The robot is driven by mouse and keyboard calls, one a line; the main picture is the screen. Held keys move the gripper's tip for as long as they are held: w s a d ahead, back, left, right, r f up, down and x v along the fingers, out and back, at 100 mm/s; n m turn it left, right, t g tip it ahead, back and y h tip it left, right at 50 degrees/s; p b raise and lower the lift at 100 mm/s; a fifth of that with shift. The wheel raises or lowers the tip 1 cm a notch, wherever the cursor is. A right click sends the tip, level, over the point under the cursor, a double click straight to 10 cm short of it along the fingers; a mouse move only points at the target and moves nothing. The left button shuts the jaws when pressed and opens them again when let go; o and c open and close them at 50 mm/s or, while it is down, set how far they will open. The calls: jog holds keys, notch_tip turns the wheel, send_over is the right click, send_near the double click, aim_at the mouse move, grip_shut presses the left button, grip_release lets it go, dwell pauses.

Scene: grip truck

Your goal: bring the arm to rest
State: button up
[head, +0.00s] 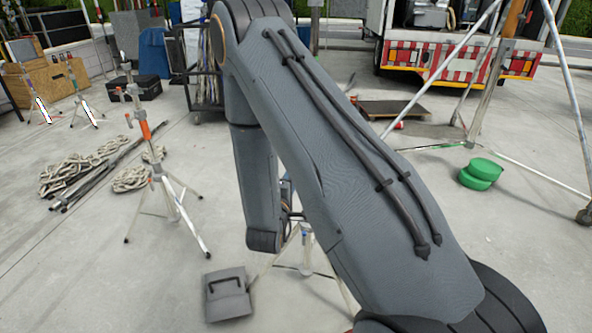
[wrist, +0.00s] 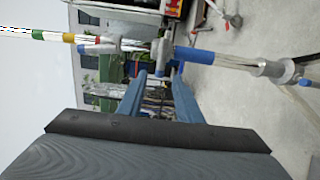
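My arm crosses the middle of the head view, bent at the elbow, with its far link pointing down. My gripper is mostly hidden behind the arm there. In the wrist view my gripper (wrist: 159,74) shows two blue fingers set apart, with only background visible in the gap between them. A metal stand (wrist: 235,61) with blue sleeves and a clamp head lies across the picture just past the fingertips. I cannot tell whether it touches them. In the head view the light legs of a stand (head: 307,248) show below my arm.
A grey case (head: 227,294) lies on the floor below my arm. An orange-sleeved tripod stand (head: 147,130) and coiled rope (head: 75,172) are at left. A green bag (head: 481,173) and a large stand's leg (head: 569,90) are at right. A truck (head: 455,58) stands behind. Concrete is clear at front left.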

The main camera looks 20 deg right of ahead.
jog(key=shift+s+a, duration=0.25)
jog(key=shift+s, duration=0.05)
